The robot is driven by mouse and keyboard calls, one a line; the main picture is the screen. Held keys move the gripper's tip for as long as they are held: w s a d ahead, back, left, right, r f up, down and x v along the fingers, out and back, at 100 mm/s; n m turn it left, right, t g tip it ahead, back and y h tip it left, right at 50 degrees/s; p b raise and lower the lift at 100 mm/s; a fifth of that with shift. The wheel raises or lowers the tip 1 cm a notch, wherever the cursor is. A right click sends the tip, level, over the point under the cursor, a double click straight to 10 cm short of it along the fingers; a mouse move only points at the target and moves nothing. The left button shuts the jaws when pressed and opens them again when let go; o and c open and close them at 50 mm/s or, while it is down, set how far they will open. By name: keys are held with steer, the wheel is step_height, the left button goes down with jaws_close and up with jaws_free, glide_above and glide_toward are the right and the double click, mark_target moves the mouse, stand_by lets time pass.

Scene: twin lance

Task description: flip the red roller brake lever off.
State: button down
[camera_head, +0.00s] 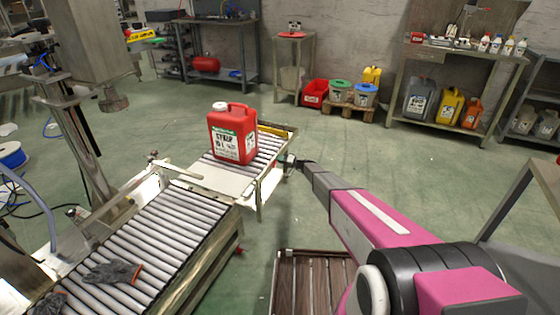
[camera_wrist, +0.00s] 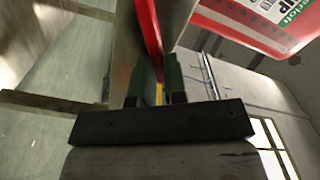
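A narrow red bar (camera_wrist: 149,28), which looks like the brake lever, runs down the wrist view between the two dark green fingers of my gripper (camera_wrist: 158,84). The fingers stand close on either side of it; whether they press on it is not clear. A small yellow patch shows low between them. In the head view, my gripper (camera_head: 291,162) is at the right side of the far roller table (camera_head: 262,190). The lever cannot be made out there.
A red jerrycan (camera_head: 232,133) stands on the far roller table, left of my gripper; it also shows in the wrist view (camera_wrist: 250,22). The near roller conveyor (camera_head: 150,235) carries grey gloves (camera_head: 112,272). A slatted brown platform (camera_head: 312,280) lies below my arm. Open floor extends behind.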

steer(key=shift+s+a+r+n, duration=0.3)
steer(key=shift+s+r+n, duration=0.35)
steer(key=shift+n, duration=1.35)
steer(key=shift+s+a+r+n, duration=0.3)
steer(key=shift+s+n, duration=0.65)
steer(key=shift+n, duration=1.05)
steer(key=shift+s+a+r+n, duration=0.25)
steer(key=shift+s+r+n, duration=0.4)
steer(key=shift+n, duration=1.35)
steer(key=shift+s+f, duration=0.2)
steer(key=shift+s, duration=0.05)
steer(key=c, duration=1.2)
jaws_free()
steer(key=shift+o, duration=0.2)
steer(key=v, duration=1)
steer(key=shift+d, duration=0.35)
